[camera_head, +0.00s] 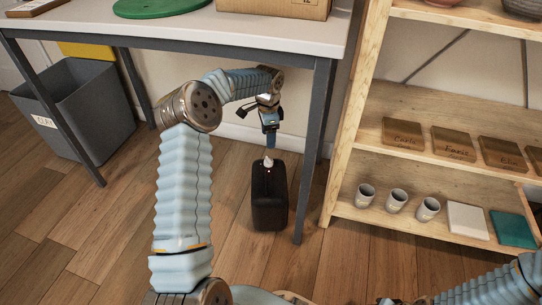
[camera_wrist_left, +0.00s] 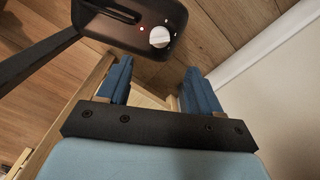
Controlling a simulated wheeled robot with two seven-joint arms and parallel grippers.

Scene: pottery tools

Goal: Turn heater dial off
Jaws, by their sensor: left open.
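The heater (camera_head: 269,200) is a dark upright box on the floor below the table. Its pale dial (camera_head: 267,161) sits on top at the far end, with a small red light (camera_head: 269,171) beside it. In the left wrist view the heater (camera_wrist_left: 110,22) is at the top, with the round white dial (camera_wrist_left: 159,37) and the lit red dot (camera_wrist_left: 141,29). My left gripper (camera_head: 270,146) points down just above the dial in the head view. Its two blue fingers (camera_wrist_left: 158,84) are apart with nothing between them, and the dial lies beyond their tips. My right gripper is not clearly visible.
The table (camera_head: 190,27) stands over the heater, with a dark leg (camera_head: 315,140) close to its right. A wooden shelf (camera_head: 385,165) with cups and plaques is on the right. A grey bin (camera_head: 85,110) is at left. Open wooden floor lies in front.

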